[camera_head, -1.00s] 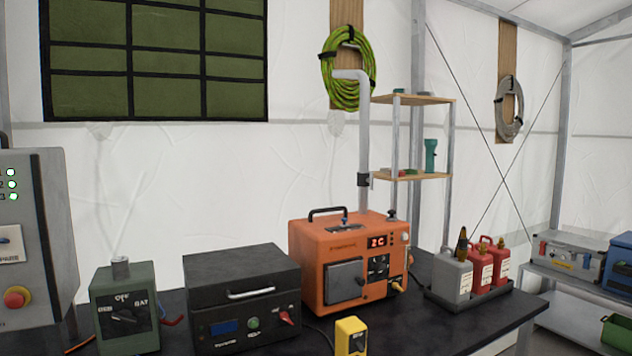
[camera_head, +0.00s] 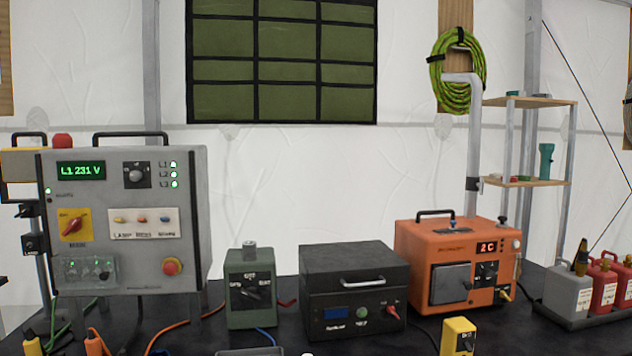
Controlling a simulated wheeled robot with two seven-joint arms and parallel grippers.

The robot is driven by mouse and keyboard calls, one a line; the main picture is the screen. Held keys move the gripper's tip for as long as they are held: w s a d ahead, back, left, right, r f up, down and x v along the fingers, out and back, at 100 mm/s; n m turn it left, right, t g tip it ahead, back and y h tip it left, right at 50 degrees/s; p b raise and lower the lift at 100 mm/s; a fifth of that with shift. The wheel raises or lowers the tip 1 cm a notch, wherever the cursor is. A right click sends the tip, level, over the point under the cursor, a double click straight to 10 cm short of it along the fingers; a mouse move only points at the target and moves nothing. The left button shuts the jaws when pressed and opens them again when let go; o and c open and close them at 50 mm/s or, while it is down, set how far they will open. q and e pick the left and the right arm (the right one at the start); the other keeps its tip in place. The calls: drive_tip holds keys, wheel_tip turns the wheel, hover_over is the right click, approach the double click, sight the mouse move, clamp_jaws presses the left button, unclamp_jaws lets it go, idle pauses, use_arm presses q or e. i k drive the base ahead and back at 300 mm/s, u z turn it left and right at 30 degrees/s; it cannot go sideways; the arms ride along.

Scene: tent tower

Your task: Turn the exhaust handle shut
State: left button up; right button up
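A grey exhaust pipe (camera_head: 473,130) rises behind the orange heater box (camera_head: 452,265) and bends left at its top. A small dark fitting (camera_head: 473,184) sits around the pipe above the box; it may bear the exhaust handle, but it is too small to tell which way any handle points. The orange box has a red display reading "2C" and a dark front panel. Neither of my grippers is in view.
On the black table (camera_head: 385,342) stand a grey control panel (camera_head: 125,255), a green switch box (camera_head: 250,290), a black case (camera_head: 354,290) and a yellow box (camera_head: 457,338). Fuel cans (camera_head: 570,295) stand right of the heater. A shelf (camera_head: 535,102) stands behind.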

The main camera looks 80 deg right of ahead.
sight(480, 184)
drive_tip(key=u, duration=0.05)
drive_tip(key=k, duration=1.05)
drive_tip(key=z, duration=1.95)
